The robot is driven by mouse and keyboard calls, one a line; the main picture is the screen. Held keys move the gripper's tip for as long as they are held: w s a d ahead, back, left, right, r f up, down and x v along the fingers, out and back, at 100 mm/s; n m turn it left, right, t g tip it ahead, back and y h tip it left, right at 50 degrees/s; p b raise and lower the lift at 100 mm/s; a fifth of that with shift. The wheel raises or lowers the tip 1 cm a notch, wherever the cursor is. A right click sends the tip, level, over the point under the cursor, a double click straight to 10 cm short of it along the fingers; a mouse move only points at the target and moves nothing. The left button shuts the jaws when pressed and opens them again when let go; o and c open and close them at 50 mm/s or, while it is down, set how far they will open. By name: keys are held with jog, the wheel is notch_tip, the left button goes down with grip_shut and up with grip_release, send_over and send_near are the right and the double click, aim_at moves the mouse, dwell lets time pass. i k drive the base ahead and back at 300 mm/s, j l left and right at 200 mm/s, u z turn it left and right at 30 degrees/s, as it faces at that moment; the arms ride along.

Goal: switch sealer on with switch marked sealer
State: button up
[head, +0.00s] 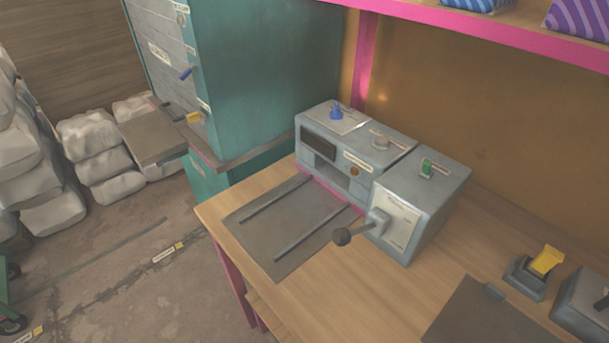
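A grey machine (440,212) stands on the wooden bench. Its top carries a blue knob (336,112), a grey knob (380,142) and a green switch (427,168), each beside a small label strip. I cannot read these labels, so I cannot tell which one is marked sealer. A small orange-brown button or lamp (354,171) sits on the front below a label. A lever with a dark ball (342,237) sticks out at the front right. My gripper is not in view.
A dark plate with two rails (262,213) lies before the machine. A teal cabinet (255,80) stands behind left, with a pink shelf (480,25) above. A yellow-topped device (545,262) sits at right. White sacks (95,140) are stacked at left. Some floor is clear.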

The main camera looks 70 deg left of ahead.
aim_at(425, 173)
jog(key=k+u, duration=0.2)
jog(key=u, duration=0.3)
jog(key=k+u, duration=0.2)
jog(key=u, duration=0.25)
jog(key=i+j+u, duration=0.15)
jog(key=j+u, duration=0.15)
jog(key=i+j+u, duration=0.2)
jog(key=j+u, duration=0.15)
jog(key=l+z, duration=0.15)
jog(key=l, duration=0.85)
